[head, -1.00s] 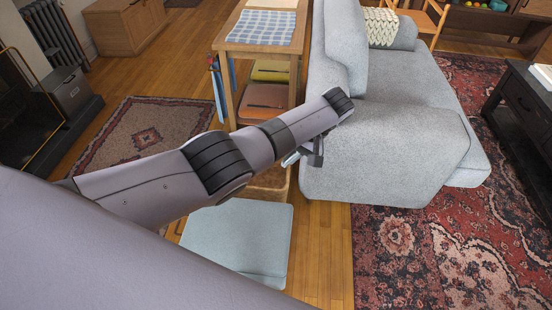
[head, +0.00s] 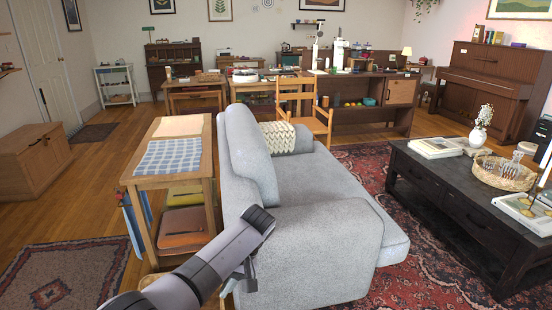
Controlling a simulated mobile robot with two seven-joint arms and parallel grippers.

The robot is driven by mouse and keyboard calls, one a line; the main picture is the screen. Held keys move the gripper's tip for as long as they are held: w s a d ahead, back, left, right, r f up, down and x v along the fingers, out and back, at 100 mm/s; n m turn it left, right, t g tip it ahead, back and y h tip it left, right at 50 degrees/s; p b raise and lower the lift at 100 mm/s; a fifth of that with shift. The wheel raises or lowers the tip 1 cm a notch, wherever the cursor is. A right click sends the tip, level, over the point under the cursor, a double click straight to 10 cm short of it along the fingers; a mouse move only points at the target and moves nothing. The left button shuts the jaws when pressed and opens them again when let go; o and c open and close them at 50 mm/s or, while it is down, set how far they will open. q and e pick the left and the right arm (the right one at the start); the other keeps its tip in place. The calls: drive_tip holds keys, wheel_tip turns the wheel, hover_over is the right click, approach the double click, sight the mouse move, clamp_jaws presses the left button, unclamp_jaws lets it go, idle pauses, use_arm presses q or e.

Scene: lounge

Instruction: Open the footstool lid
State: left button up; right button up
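The footstool with the pale blue top is not clearly in view now; the head view looks over and past it. My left arm comes in from the bottom left. My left gripper (head: 245,273) hangs below the wrist, beside the near end of the grey sofa. It is small and mostly hidden behind my own arm, so I cannot tell whether its fingers are open or shut. My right gripper is not in view.
The grey sofa (head: 325,240) stands close to the right of my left arm. A wooden side table (head: 135,170) with a checked cloth stands left of it. A black coffee table (head: 440,190) is at the right. Wooden floor (head: 70,210) is clear at the left.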

use_arm(q)
drive_tip(key=s+d+f+m+t+h+p, duration=0.1)
drive_tip(key=s+d+f+m+t+h, duration=0.15)
drive_tip(key=s+f, duration=0.45)
drive_tip(key=s+d+f+m+t+h+p, duration=0.1)
drive_tip(key=s+f+t+h, duration=0.25)
drive_tip(key=f, duration=0.75)
drive_tip(key=s+a+r+t+h, duration=0.1)
drive_tip(key=s+a+r+t, duration=0.2)
drive_tip(key=s, duration=0.4)
drive_tip(key=s+a+r+m+t+h+p, duration=0.1)
drive_tip(key=s+a+r+t, duration=0.2)
drive_tip(key=s+r, duration=0.3)
drive_tip(key=shift+s+a+r, duration=0.2)
drive_tip(key=shift+s+a, duration=0.2)
drive_tip(key=shift+a, duration=0.4)
drive_tip(key=shift+m, duration=0.25)
